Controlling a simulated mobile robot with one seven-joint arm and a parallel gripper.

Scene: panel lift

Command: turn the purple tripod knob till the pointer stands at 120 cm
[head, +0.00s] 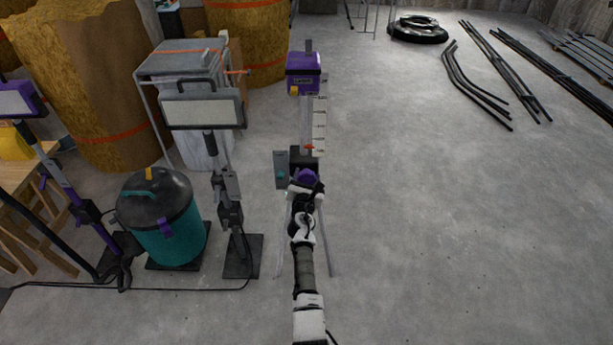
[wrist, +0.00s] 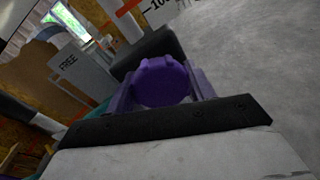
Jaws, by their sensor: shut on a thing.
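The purple tripod knob (wrist: 162,82) sits between the two fingers of my gripper (wrist: 161,92) in the wrist view, with a finger against each side. My gripper (head: 305,188) is shut on it in the head view, where the knob (head: 306,176) shows just beyond the fingers. The white scale (head: 319,125) stands upright on the tripod above the knob. The red pointer (head: 309,147) is low on the scale. In the wrist view the orange-red pointer (wrist: 127,7) lies close to a mark reading 100; the exact reading cannot be told.
A purple device (head: 303,75) tops the tripod. A grey plate (wrist: 68,62) reading FREE is beside the knob. Left stand a work lamp (head: 203,108), a teal vacuum (head: 165,230) and wrapped rolls (head: 85,80). The floor to the right is clear up to the pipes (head: 475,85).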

